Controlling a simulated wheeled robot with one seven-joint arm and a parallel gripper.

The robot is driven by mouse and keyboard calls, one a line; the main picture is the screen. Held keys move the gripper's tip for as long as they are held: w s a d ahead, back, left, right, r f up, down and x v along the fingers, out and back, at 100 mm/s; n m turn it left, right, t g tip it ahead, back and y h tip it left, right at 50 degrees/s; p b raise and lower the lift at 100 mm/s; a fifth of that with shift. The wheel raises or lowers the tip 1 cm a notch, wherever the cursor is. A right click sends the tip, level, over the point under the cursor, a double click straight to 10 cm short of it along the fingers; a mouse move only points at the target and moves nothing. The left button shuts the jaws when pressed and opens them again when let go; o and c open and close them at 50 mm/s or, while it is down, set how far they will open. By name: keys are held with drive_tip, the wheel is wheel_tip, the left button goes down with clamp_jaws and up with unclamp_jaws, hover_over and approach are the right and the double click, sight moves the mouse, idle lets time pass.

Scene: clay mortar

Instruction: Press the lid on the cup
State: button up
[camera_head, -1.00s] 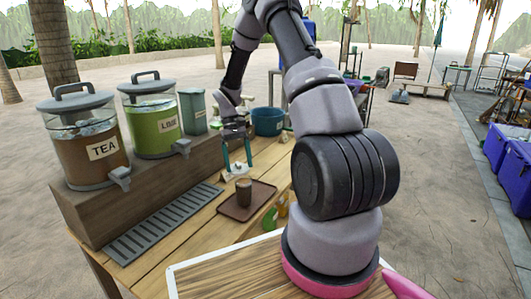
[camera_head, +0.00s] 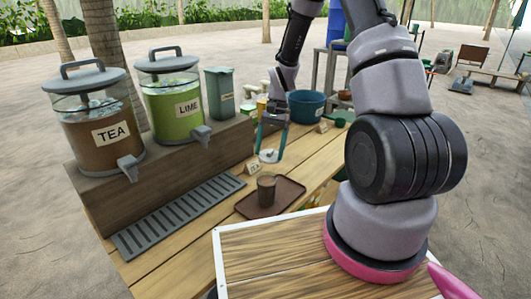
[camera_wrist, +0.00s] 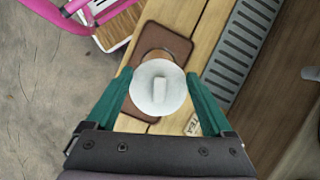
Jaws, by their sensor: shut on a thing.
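The cup (camera_head: 266,190) is brown and stands upright on a brown tray (camera_head: 290,203) on the wooden counter. My gripper (camera_head: 269,154), with teal fingers, is shut on the white round lid (camera_head: 268,156) and holds it above and slightly behind the cup in the head view. In the wrist view my gripper (camera_wrist: 160,84) has the lid (camera_wrist: 158,92) between its fingers, its raised middle tab facing the camera. The lid hides most of the cup (camera_wrist: 156,56); only part of its far side and rim shows. The lid is apart from the cup.
Tea (camera_head: 97,125) and lime (camera_head: 172,100) dispensers stand on a raised wooden shelf at left, with a grey drip grate (camera_head: 180,213) before them. A teal bin (camera_head: 220,92) and blue tub (camera_head: 305,105) stand farther back. A small label card (camera_head: 252,165) stands near my fingers.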

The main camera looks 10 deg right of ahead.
drive_tip(key=a+m, duration=0.1)
drive_tip(key=s+m, duration=0.1)
drive_tip(key=m, duration=0.1)
drive_tip(key=shift+s+a+t+y, duration=0.2)
drive_tip(key=shift+a+t+y, duration=0.1)
drive_tip(key=shift+a+y, duration=0.1)
drive_tip(key=shift+s+a+f+m, duration=0.15)
drive_tip(key=shift+s+m, duration=0.1)
drive_tip(key=shift+m, duration=0.25)
drive_tip(key=shift+f, duration=3.1)
drive_tip(key=shift+s+a+r, duration=0.1)
drive_tip(key=shift+f, duration=0.2)
drive_tip(key=shift+c, duration=0.2)
drive_tip(key=o, duration=1.1)
drive_tip(key=shift+c, duration=0.2)
drive_tip(key=shift+r, duration=0.15)
